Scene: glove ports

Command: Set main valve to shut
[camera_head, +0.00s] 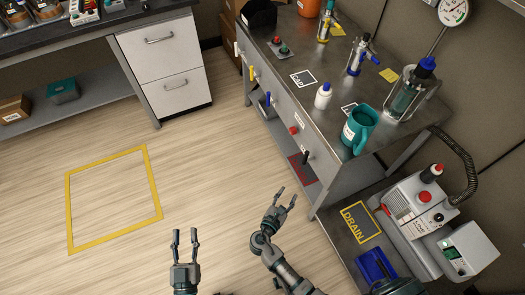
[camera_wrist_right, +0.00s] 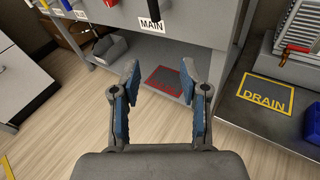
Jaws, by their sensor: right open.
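The main valve has a black handle (camera_head: 305,157) on the front panel of the steel bench, at the near end of a row of coloured handles. In the right wrist view the black handle (camera_wrist_right: 154,10) is cut by the top edge, just above a white MAIN label (camera_wrist_right: 152,25). It looks roughly upright there. My right gripper (camera_head: 287,195) is open and empty, in front of and below the handle, apart from it. Its two fingers (camera_wrist_right: 160,72) show spread in the wrist view. My left gripper (camera_head: 185,236) is open and empty over the floor, further left.
Yellow (camera_head: 251,73), blue (camera_head: 268,98) and red (camera_head: 293,130) handles sit along the same panel. A teal mug (camera_head: 360,128) and white bottle (camera_head: 323,95) stand on the bench above. A pump (camera_head: 420,205) and DRAIN mark (camera_head: 357,220) are at right. The floor at left is clear.

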